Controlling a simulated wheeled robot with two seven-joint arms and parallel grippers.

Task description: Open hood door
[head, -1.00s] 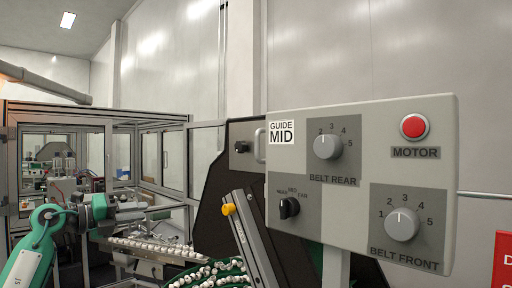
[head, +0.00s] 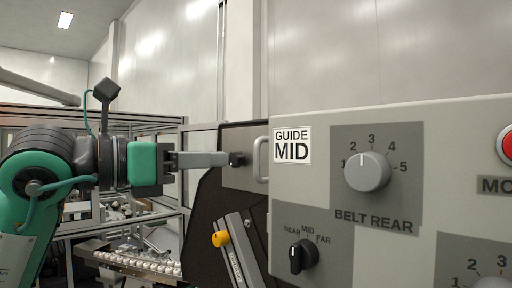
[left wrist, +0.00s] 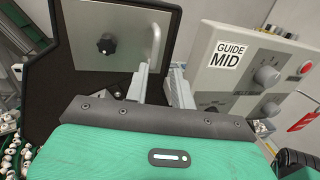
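The hood door is a grey metal panel (head: 238,177) on a black housing, with a black knob and a pale bar handle (head: 261,160) at its right edge. In the left wrist view the panel (left wrist: 83,30) shows its knob (left wrist: 106,44) and upright handle (left wrist: 155,46). My left gripper (head: 232,159) reaches in from the left, in front of the panel at about knob height. In the left wrist view my left gripper (left wrist: 160,80) has its two fingers apart, with the handle ahead of the gap. No contact is visible. My right gripper is not in view.
A control box (head: 400,215) with dials stands close right of the handle. A sloped metal bar with a yellow knob (head: 220,239) stands below the gripper. A conveyor of white caps (head: 135,263) and a framed enclosure lie behind at left.

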